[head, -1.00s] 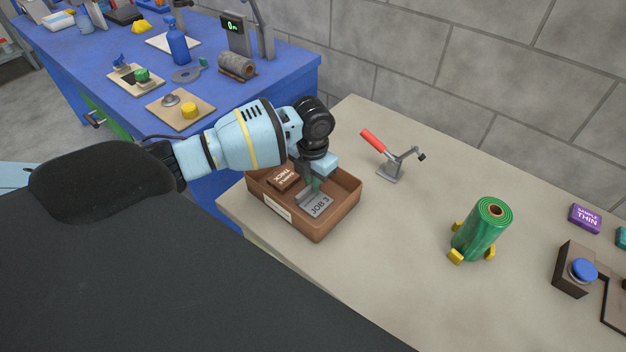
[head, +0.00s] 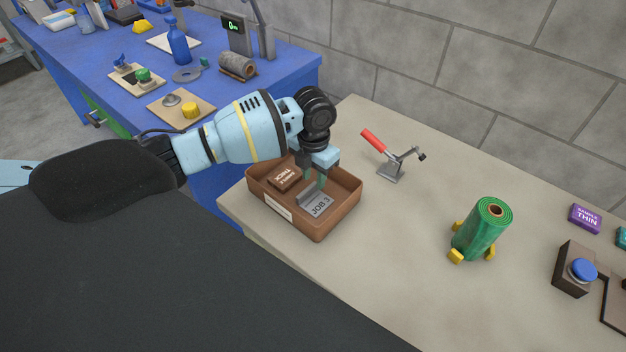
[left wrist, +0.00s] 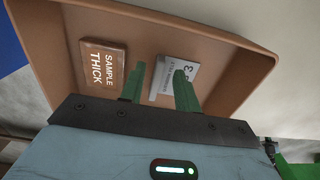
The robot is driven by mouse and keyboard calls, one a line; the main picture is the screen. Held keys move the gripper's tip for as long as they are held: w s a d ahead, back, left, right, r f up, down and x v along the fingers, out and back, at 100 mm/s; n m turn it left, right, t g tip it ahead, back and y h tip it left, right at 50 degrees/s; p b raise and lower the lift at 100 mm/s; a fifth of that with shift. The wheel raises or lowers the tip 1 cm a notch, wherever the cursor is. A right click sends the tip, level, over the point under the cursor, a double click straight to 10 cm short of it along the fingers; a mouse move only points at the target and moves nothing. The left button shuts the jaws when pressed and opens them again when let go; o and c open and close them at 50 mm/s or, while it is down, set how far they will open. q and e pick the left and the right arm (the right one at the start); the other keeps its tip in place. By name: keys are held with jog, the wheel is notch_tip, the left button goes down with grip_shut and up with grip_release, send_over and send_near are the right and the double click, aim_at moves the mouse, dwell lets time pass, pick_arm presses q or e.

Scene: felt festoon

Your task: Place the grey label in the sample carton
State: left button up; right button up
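The grey label (head: 320,206), marked "JOB 3", rests inside the brown sample carton (head: 334,225), in its right part. It also shows in the left wrist view (left wrist: 176,76), beyond the fingertips. A brown "SAMPLE THICK" block (head: 285,177) lies beside it in the carton; the left wrist view shows it too (left wrist: 102,67). My left gripper (head: 318,181) is over the carton, pointing down just above the label. Its green fingers (left wrist: 160,72) are apart, with nothing held between them. My right gripper is not in view.
A red-handled clamp-like tool (head: 388,155) stands behind the carton on the beige table (head: 400,260). A green roll (head: 481,228) on yellow feet and a blue-button box (head: 575,270) are farther right. A blue table (head: 285,75) with several items is behind left.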

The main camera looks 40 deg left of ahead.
aim_at(314, 184)
pick_arm(q)
notch_tip(314, 184, up, 10)
dwell(0.4)
jog(key=shift+d, duration=0.1)
